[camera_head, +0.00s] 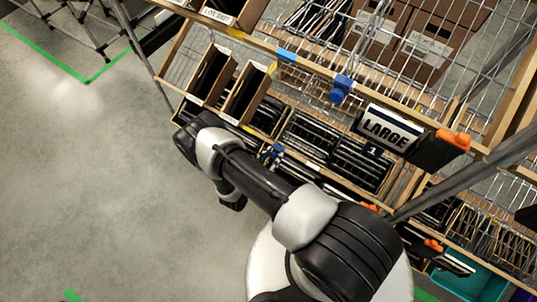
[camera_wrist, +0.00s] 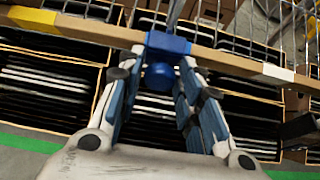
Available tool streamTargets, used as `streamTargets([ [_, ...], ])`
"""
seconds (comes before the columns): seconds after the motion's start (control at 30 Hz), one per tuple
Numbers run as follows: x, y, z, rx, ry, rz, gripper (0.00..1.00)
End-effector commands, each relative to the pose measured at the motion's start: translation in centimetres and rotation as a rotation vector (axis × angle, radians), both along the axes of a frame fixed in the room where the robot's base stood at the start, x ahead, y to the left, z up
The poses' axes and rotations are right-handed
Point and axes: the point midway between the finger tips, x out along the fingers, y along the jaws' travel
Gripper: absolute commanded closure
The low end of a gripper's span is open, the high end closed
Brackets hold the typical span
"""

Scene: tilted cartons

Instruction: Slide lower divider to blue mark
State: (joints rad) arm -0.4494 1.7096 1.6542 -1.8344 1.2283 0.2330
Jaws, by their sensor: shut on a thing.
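The lower divider is a blue block (camera_wrist: 168,43) on a wooden rail (camera_wrist: 225,60), with a round blue knob below it in the wrist view. My gripper (camera_wrist: 163,66) has its blue-padded fingers closed in on both sides of the knob. In the head view, a small blue patch (camera_head: 272,155) shows beside my arm at the lower shelf; I cannot tell divider from finger there. A blue mark (camera_head: 286,55) is on the upper rail, left of the upper blue divider (camera_head: 340,88). I cannot make out a blue mark on the lower rail.
Dark files (camera_wrist: 45,85) fill bins near the rail. A "LARGE" sign (camera_head: 387,128) juts out at right. The grey floor at left (camera_head: 90,170) is clear.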

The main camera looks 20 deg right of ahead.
Motion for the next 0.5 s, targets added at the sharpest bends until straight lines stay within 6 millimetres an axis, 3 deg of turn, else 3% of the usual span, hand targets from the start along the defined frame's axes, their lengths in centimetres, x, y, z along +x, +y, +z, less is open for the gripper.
streamTargets([
  [0.2,-0.03,0.0,-0.04,0.0,0.001,0.0,1.0],
  [0.23,-0.03,0.0,-0.04,0.0,0.001,0.0,0.66],
  [0.43,-0.03,0.0,-0.04,0.0,0.002,-0.001,0.53],
  [0.5,-0.02,0.0,-0.03,0.0,0.002,-0.001,0.53],
])
